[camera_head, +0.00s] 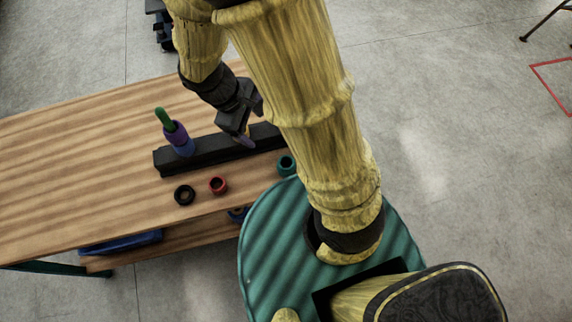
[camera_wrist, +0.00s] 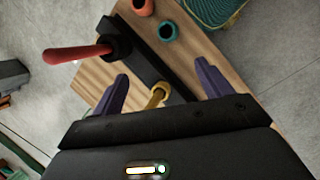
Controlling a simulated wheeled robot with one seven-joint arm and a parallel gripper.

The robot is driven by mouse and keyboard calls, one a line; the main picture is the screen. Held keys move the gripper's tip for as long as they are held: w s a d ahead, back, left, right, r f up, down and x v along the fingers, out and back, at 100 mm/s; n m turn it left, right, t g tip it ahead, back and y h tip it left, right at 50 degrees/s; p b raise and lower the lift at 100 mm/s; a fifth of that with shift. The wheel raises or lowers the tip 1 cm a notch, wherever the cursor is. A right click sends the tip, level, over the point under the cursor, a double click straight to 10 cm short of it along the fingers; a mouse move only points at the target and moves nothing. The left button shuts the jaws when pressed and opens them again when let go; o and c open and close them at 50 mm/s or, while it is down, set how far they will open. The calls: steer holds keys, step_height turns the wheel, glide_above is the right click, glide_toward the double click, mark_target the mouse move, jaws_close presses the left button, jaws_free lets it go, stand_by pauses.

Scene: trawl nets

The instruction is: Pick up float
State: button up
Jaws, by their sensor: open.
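I cannot tell for sure which piece is the float; several small ring-like pieces are candidates. In the head view a black ring (camera_head: 184,195), a red ring (camera_head: 218,185) and a teal ring (camera_head: 286,165) lie on the table in front of a black bar (camera_head: 205,153). Purple and blue collars (camera_head: 177,137) sit on the bar around a green-topped peg (camera_head: 165,119). My gripper (camera_head: 250,128) is open above the bar. In the wrist view its purple fingers (camera_wrist: 161,70) stand apart, with a yellow piece (camera_wrist: 158,95) in view between them, not clasped.
The wooden table (camera_head: 60,140) is bare at the left. A red rod (camera_wrist: 78,53) sticks out of the black bar in the wrist view, left of the fingers. The teal ring (camera_wrist: 168,32) lies beyond the bar there. A blue bin (camera_head: 122,243) is on the lower shelf.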

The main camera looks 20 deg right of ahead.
steer(key=d+r+m+t+y, duration=0.3)
steer(key=d+r+m+y, duration=0.1)
steer(key=d+m, duration=0.4)
steer(key=shift+s+r+m, duration=0.15)
steer(key=shift+r+m, duration=0.55)
steer(key=shift+m, duration=0.4)
steer(key=shift+d, duration=0.1)
